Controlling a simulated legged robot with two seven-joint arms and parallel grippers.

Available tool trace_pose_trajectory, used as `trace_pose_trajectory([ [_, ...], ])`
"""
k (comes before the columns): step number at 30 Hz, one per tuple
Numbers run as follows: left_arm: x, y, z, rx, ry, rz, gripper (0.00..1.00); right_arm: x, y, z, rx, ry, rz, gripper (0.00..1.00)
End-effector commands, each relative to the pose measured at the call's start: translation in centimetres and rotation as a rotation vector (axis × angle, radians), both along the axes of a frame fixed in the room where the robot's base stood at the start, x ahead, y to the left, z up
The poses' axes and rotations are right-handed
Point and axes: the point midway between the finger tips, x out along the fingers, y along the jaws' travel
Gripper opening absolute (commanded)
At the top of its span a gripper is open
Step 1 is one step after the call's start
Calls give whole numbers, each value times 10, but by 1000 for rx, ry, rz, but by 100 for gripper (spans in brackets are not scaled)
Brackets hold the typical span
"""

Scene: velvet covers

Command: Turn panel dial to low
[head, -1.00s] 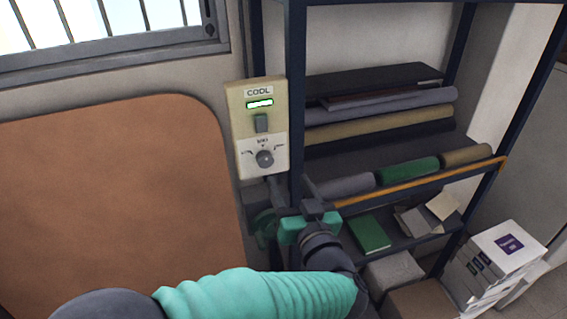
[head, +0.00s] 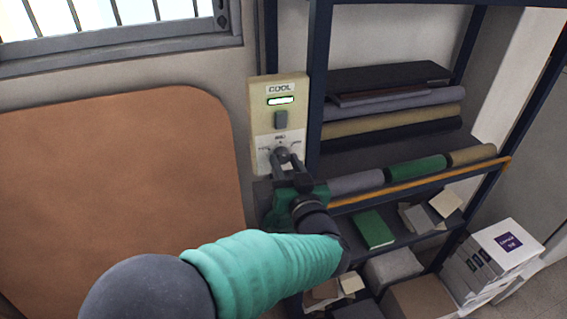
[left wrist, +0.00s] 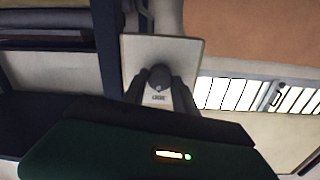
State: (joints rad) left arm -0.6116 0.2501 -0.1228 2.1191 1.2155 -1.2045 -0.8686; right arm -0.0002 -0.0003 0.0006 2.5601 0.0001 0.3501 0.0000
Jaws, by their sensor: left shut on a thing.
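The wall panel (head: 262,95) is cream, with a "COOL" label, a lit green-edged display and a grey switch above a white dial plate. The grey round dial (head: 281,153) sits low on the panel, partly covered by my fingers. My left gripper (head: 289,161) is shut on the dial. In the left wrist view the panel (left wrist: 187,52) shows behind the dial (left wrist: 159,78), with a finger on each side of it. The dial's pointer direction cannot be made out. My right gripper is not in view.
A dark metal shelf post (head: 318,90) stands close to the panel's right side. The shelves hold rolled fabric (head: 417,168) and a green book (head: 373,229). A brown board (head: 120,190) leans at the left, below a barred window (head: 110,45). White boxes (head: 500,245) stand at lower right.

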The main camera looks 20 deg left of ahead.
Motion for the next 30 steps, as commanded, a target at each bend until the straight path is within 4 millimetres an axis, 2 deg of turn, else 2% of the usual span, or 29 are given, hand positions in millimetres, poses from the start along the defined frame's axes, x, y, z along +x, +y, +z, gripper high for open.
trace_pose_trajectory([
  [1,-1,7,-1,2,1,21,2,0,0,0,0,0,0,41],
  [17,-1,6,-2,-21,-15,20,0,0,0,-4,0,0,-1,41],
  [30,-1,5,-5,-260,-174,20,0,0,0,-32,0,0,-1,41],
])
